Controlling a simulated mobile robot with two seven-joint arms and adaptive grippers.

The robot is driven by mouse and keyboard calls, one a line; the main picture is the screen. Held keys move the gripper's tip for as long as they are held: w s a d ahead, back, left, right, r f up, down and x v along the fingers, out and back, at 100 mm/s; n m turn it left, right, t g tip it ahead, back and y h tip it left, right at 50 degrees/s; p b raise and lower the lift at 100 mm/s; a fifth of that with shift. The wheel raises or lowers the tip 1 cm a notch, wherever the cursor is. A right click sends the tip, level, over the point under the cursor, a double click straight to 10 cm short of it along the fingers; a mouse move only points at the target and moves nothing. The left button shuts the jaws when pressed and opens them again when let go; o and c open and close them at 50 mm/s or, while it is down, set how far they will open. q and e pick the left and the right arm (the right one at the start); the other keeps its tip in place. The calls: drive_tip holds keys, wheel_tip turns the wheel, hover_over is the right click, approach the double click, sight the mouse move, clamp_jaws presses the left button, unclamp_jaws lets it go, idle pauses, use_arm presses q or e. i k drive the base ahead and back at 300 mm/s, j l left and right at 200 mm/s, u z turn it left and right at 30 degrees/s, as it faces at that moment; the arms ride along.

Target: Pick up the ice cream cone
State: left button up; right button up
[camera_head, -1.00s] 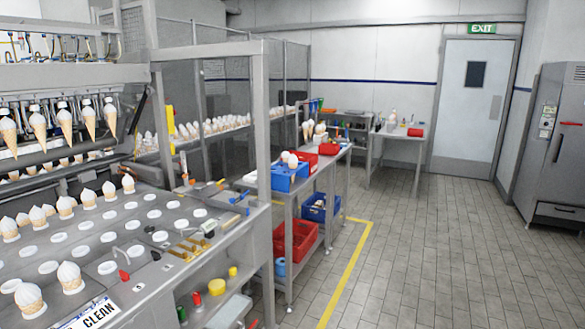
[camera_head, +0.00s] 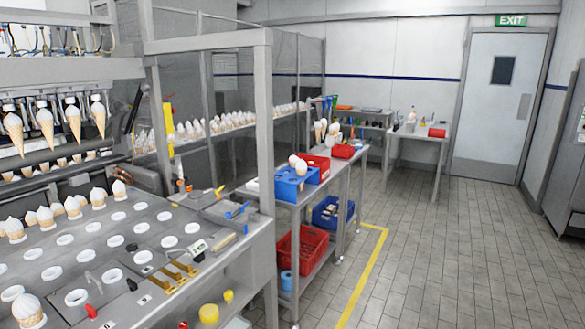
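Several ice cream cones with white tops are in view. A row hangs from the machine at the left, one of them a tan cone (camera_head: 73,122). More stand in the holed metal plate (camera_head: 110,255), such as a cone (camera_head: 120,190) at the row's right end and a cone (camera_head: 28,310) at the near left corner. Cones also stand in the blue holder (camera_head: 290,186) on the side table, with white tops (camera_head: 299,165) showing. A long row of cones (camera_head: 235,122) stands behind the frame posts. Neither of my grippers is in view.
A metal frame post (camera_head: 265,170) stands between the machine and the side table. A back table (camera_head: 415,136) stands near the door (camera_head: 498,105). The tiled floor (camera_head: 450,260) at right is clear.

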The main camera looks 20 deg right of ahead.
sight(301, 166)
drive_tip(key=i+l+u, duration=0.15)
drive_tip(key=i+l, duration=0.25)
drive_tip(key=i+l+u, duration=0.1)
drive_tip(key=i+l, duration=0.3)
drive_tip(key=i+l+u, duration=0.15)
drive_tip(key=i+l, duration=0.25)
drive_tip(key=l, duration=0.2)
drive_tip(key=i+l+u, duration=0.15)
drive_tip(key=i+l, duration=0.2)
drive_tip(key=l, duration=0.15)
